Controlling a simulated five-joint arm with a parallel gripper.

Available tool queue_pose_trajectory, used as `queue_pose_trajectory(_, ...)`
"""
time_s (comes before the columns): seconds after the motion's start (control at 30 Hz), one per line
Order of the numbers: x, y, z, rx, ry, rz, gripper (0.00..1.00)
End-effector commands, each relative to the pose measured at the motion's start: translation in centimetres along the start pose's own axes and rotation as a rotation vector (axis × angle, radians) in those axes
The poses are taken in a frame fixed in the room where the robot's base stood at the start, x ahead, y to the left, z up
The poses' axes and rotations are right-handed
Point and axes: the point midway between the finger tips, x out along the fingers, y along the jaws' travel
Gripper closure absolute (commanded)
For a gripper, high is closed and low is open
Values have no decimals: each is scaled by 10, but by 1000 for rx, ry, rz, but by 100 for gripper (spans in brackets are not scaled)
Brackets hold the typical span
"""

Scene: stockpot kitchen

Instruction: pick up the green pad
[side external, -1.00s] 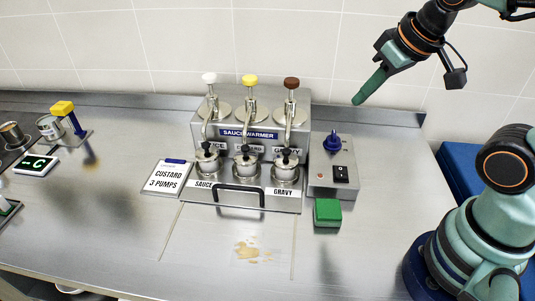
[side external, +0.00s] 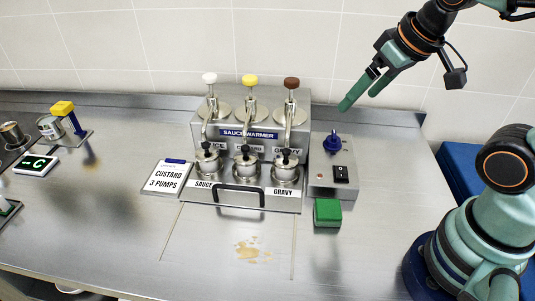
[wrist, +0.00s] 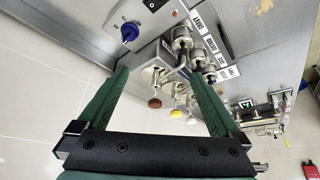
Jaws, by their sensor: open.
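The green pad (side external: 327,212) is a small block lying on the steel counter, just in front of the grey control box, in the side view. I cannot make it out in the wrist view. My gripper (side external: 358,100) is high above the back of the counter, up and to the right of the pad and well apart from it. Its two green fingers are spread with nothing between them. In the wrist view the open fingers (wrist: 158,72) frame the sauce warmer's pumps.
The sauce warmer (side external: 248,135), with three pumps, stands left of the pad. The control box (side external: 318,182), with a blue knob (side external: 332,143), is behind the pad. A custard sign (side external: 167,177) lies farther left. A brown stain (side external: 247,251) marks otherwise clear front counter.

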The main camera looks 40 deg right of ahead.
Motion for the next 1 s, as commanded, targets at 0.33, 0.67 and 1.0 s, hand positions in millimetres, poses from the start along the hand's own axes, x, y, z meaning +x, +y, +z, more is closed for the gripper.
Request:
queue_pose_trajectory(0.33, 39, -27, 21, 231, -178, -9, 0)
queue_pose_trajectory(0.67, 92, -66, 73, 623, -437, 131, 0)
queue_pose_trajectory(1.0, 118, -71, 96, 702, -477, 181, 0)
